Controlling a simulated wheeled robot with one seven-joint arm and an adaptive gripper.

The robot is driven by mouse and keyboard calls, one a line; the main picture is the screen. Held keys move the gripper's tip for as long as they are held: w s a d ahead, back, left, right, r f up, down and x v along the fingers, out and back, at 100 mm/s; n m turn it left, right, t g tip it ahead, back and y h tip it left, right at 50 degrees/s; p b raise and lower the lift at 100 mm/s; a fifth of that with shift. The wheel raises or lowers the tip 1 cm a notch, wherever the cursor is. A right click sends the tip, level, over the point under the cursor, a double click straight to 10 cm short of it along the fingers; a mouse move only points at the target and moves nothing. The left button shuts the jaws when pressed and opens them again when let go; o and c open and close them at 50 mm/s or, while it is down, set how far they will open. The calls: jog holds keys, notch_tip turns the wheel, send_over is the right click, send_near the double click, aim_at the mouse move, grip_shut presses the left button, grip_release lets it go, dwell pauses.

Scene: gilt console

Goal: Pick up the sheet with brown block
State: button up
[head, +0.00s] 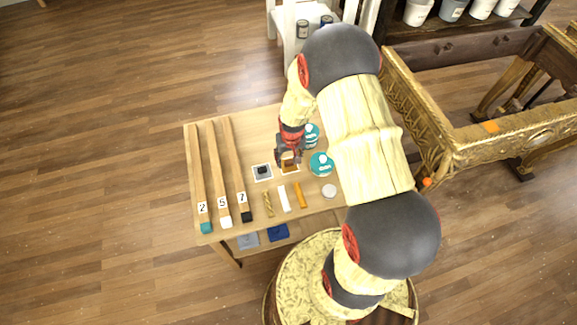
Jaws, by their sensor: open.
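The sheet with the brown block (291,170) lies on the small wooden table, right of a similar pale sheet with a dark block (262,172). My gripper (288,160) is open and points down at the sheet with the brown block. Its fingers hide the sheet's upper part. I cannot tell whether the fingers touch the sheet or the block.
The wooden table (221,153) bears three long numbered sticks (213,170) at left. Teal-lidded tins (321,164) stand close right of my gripper. A gold twisted piece (268,204), white bar (284,198), orange bar (300,195) and pale disc (328,191) lie nearer the front.

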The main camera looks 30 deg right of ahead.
notch_tip(320, 180, down, 2)
jog(key=shift+w+d+f, duration=0.1)
jog(key=shift+w, duration=0.05)
jog(key=shift+c, duration=0.2)
jog(key=c, duration=0.7)
jog(key=shift+c, duration=0.6)
jog(key=shift+r, duration=0.2)
